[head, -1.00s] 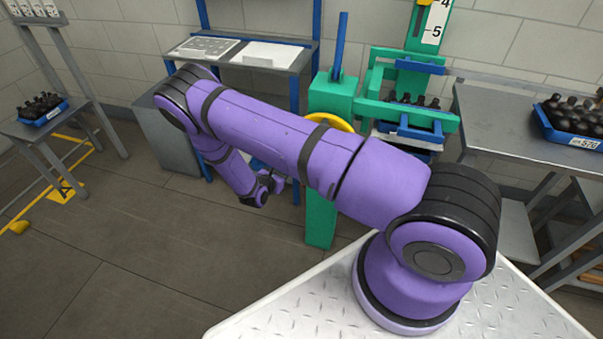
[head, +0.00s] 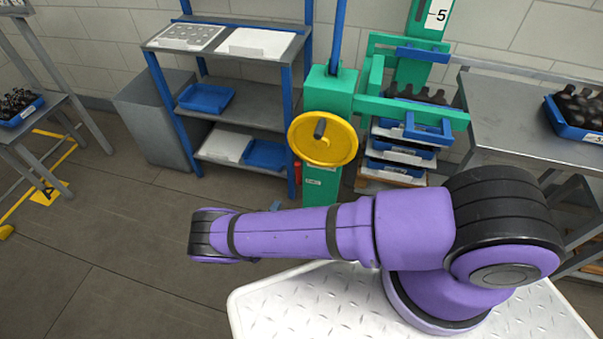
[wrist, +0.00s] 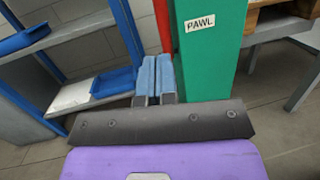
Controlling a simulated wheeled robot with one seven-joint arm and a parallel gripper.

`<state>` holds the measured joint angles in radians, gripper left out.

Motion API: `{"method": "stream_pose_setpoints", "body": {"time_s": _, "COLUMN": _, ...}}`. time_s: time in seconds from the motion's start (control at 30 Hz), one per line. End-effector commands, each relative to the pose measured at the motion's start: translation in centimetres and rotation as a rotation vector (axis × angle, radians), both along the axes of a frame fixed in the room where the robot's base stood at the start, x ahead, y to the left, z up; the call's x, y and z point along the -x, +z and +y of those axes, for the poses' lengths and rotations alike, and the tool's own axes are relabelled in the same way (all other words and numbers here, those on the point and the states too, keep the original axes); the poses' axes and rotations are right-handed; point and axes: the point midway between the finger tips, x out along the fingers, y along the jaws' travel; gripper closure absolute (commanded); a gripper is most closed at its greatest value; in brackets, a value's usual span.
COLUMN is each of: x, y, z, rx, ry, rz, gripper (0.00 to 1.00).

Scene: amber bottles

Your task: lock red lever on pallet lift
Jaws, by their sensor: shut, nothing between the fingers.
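The pallet lift is a green post (head: 330,88) with a yellow handwheel (head: 323,139) and a green frame to its right. The red lever (head: 297,171) shows as a small red piece at the left side of the post, below the wheel. In the wrist view the red lever (wrist: 162,24) is an upright strip left of the green post, beside a "PAWL" label (wrist: 200,22). My gripper (wrist: 156,62) is shut and empty, its blue fingertips just below the visible red strip in the picture. I cannot tell whether they touch it. In the head view my arm mostly hides the gripper.
A blue-framed shelf (head: 250,98) with blue trays stands left of the lift. Stacked trays (head: 402,155) and dark bottles sit in the lift frame. A grey table (head: 505,110) with a bottle crate (head: 580,120) is at right. Open floor (head: 130,240) lies at left.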

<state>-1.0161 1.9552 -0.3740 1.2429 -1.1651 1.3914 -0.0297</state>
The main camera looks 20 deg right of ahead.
Motion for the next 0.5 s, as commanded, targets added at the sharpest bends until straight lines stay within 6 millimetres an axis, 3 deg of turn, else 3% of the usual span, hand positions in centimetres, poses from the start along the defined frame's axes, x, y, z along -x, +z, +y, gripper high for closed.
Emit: {"method": "stream_pose_setpoints", "body": {"time_s": 0.5, "x": -0.36, "y": 0.03, "z": -0.41, "rx": 0.002, "ry": 0.0, "rz": -0.002, "gripper": 1.0}}
